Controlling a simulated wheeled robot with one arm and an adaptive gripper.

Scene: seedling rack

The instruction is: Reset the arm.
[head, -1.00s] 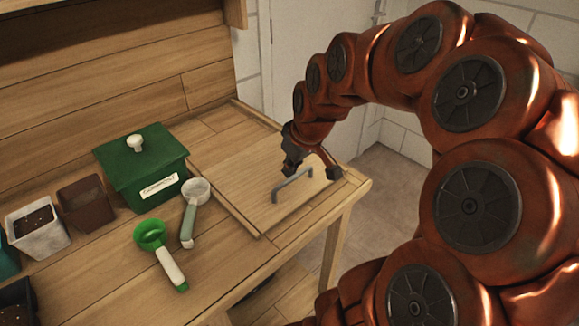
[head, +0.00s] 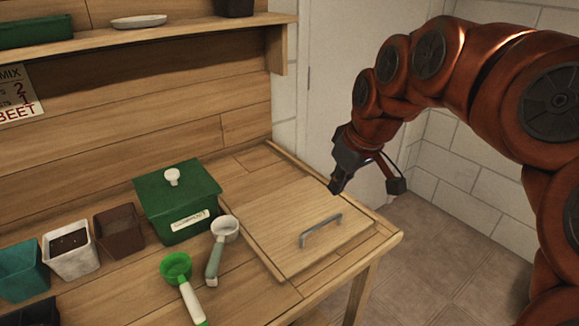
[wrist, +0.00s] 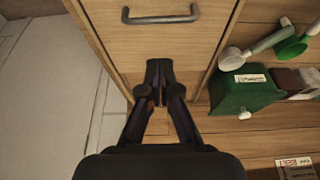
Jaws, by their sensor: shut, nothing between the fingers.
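My gripper (head: 335,187) hangs in the air above the right end of the wooden bench. In the wrist view my gripper (wrist: 159,73) has its fingertips together with nothing between them. Below it is a flat wooden panel (head: 290,220) with a grey bar handle (head: 321,231) near its front edge. The handle also shows at the top of the wrist view (wrist: 160,17), apart from the fingers. My arm arches in from the right of the head view.
A green lidded box (head: 178,208), a grey-green scoop (head: 215,262) and a green scoop (head: 183,285) are left of the panel. Brown (head: 119,232), white (head: 70,250) and teal (head: 20,270) pots stand further left. A shelf (head: 170,33) runs above. Open floor lies right of the bench.

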